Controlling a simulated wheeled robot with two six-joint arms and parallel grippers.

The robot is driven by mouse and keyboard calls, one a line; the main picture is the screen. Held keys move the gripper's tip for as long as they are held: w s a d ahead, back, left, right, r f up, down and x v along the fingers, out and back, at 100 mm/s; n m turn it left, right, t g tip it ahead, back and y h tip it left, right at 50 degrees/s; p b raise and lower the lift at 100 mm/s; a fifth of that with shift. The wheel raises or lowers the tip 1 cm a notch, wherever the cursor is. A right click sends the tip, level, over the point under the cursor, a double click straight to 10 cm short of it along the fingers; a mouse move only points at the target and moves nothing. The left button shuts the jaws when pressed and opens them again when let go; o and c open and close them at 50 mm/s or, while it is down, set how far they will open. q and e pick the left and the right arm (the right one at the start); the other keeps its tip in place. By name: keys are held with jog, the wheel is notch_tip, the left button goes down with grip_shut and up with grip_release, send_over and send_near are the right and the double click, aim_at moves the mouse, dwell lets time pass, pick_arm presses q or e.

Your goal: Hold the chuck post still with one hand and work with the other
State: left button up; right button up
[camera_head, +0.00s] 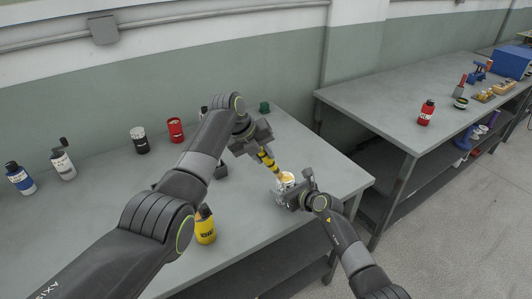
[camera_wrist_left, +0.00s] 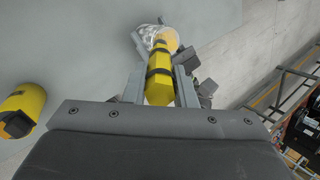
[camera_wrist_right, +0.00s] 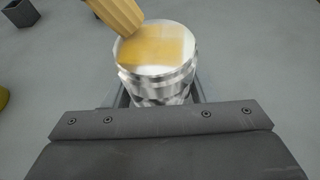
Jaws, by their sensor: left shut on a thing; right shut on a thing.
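The chuck post (camera_head: 287,178) is a short silvery cylinder with a yellow-orange top, near the front right of the near table. My right gripper (camera_head: 289,195) is shut on it from the front right; the post fills the jaws in the right wrist view (camera_wrist_right: 158,72). My left gripper (camera_head: 262,154) is shut on a yellow tool with black bands (camera_head: 268,162). The tool slants down to the post's top; its end also shows in the right wrist view (camera_wrist_right: 119,14), at the top's edge. I cannot tell whether they touch.
A yellow bottle (camera_head: 205,226) stands near the front edge, below my left arm. Red (camera_head: 175,130), black-and-white (camera_head: 139,140) and blue-and-white (camera_head: 20,178) containers stand toward the wall. A second bench (camera_head: 380,98) is at right with a red bottle (camera_head: 426,112).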

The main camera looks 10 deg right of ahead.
pick_arm(q)
jog(key=shift+s+a+f, duration=0.1)
jog(key=shift+s+a, duration=0.05)
jog(key=shift+a, duration=0.35)
jog(key=shift+w+d+f, duration=0.1)
jog(key=shift+w+d, duration=0.05)
jog(key=shift+d, duration=0.6)
jog(key=shift+w+d+f, duration=0.1)
jog(key=shift+w+d, duration=0.05)
jog(key=shift+d, duration=0.6)
jog(key=shift+s+a+r, duration=0.15)
jog(key=shift+a, duration=0.65)
jog(key=shift+s+a+r, duration=0.1)
jog(key=shift+s+a, duration=0.05)
jog(key=shift+a, duration=0.6)
jog(key=shift+w+d, duration=0.15)
jog(key=shift+d, duration=0.45)
jog(key=shift+w+d, duration=0.15)
jog(key=shift+d, duration=0.45)
jog(key=shift+d+f, duration=0.1)
jog(key=shift+d, duration=0.2)
jog(key=shift+s+a, duration=0.2)
jog(key=shift+a, duration=0.55)
jog(key=shift+s+a, duration=0.15)
jog(key=shift+a, duration=0.6)
jog(key=shift+s+d, duration=0.25)
jog(key=shift+d, duration=0.65)
